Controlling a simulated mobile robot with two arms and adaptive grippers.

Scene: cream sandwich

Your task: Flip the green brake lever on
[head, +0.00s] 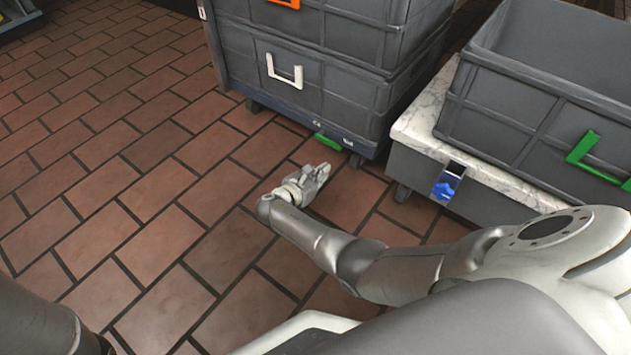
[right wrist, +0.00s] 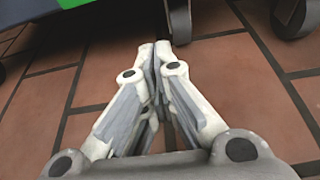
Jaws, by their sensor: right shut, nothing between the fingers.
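The green brake lever (head: 328,141) sticks out low at the front edge of a blue wheeled dolly (head: 285,112). In the right wrist view a strip of green, apparently the lever (right wrist: 75,3), shows at the top edge, mostly cut off. My right gripper (head: 325,170) is shut and empty, low over the floor just in front of the lever. Its fingertips (right wrist: 155,48) meet and point toward the dolly's underside, right of and apart from the green part. My left gripper is out of view; only part of that arm shows at the lower left.
Stacked grey crates (head: 330,85) stand on the dolly, with a caster wheel (right wrist: 180,20) beyond my fingertips. To the right is a marble-topped cart (head: 420,120) with a blue lever (head: 446,188) and an open grey crate (head: 510,115). Brick floor (head: 110,160) is clear on the left.

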